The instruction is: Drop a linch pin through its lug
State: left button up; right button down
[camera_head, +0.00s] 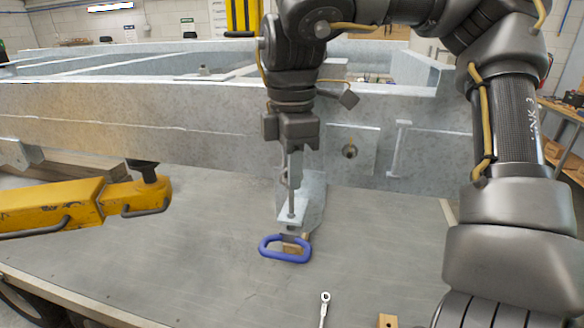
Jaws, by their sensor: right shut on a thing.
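My right gripper (290,152) points straight down in front of the grey steel frame beam and is shut on the linch pin (291,185), a thin grey metal rod. The pin hangs close to upright below the jaws. Its lower end is at or just above the lug (296,217), a light grey metal plate that sticks out below the beam. I cannot tell whether the tip is inside the lug's hole. A blue oval ring (286,250) lies just in front of the lug, around a small tan piece. My left gripper is not in view.
The galvanised trailer frame (90,110) spans the back. A yellow steel arm (60,208) with a dark knob stands at left. A ring-ended metal tool (324,308) and a small wooden block (388,320) lie at the front. The grey deck is clear at front left.

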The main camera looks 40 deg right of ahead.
jog(key=shift+f, duration=0.2)
jog(key=shift+f+b, duration=0.6)
jog(key=shift+b, duration=0.05)
jog(key=shift+s+a+f+b, duration=0.3)
jog(key=shift+f+b, duration=0.25)
jog(key=shift+f, duration=0.05)
jog(key=shift+r, duration=0.1)
jog(key=shift+r+p, duration=0.5)
jog(key=shift+p, duration=0.1)
jog(key=shift+w+d+r+p, duration=0.35)
jog(key=shift+r+p, duration=0.2)
jog(key=shift+p, duration=0.2)
jog(key=shift+s+a, duration=0.15)
jog(key=shift+f, duration=0.1)
